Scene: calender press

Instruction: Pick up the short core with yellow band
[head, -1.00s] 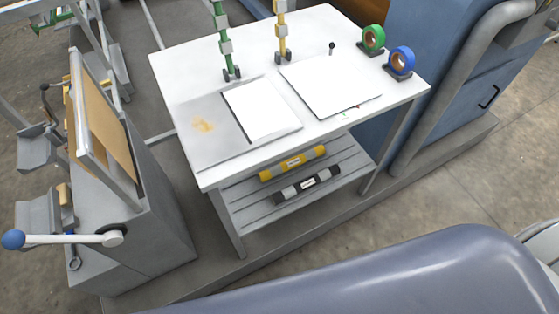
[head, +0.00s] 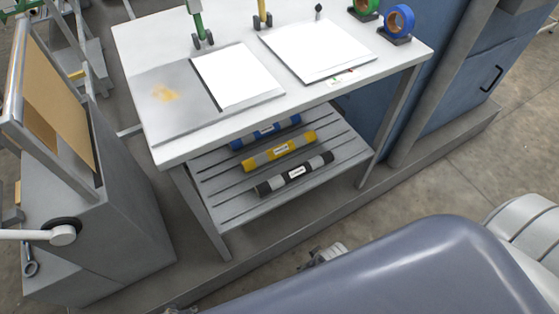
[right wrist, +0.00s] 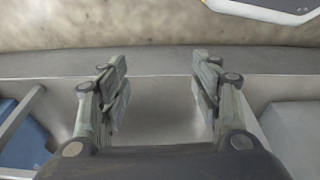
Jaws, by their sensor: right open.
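The short core with the yellow band (head: 279,151) lies on the slatted shelf under the white table in the head view. It is the middle one of three cores, between a blue-banded core (head: 265,131) behind it and a black-banded core (head: 295,174) in front. My right gripper (right wrist: 160,78) is open and empty in the right wrist view, over a grey ledge and floor, with no core in that view. A small gripper-like part shows past my body in the head view, mostly hidden. My left gripper cannot be made out.
The white tabletop (head: 140,45) overhangs the back of the slatted shelf (head: 229,197); the shelf front is open between the table legs. Tape rolls, including a blue one (head: 398,20), stand on the tabletop. A grey machine with a lever (head: 62,235) stands left; a blue cabinet (head: 450,90) stands right.

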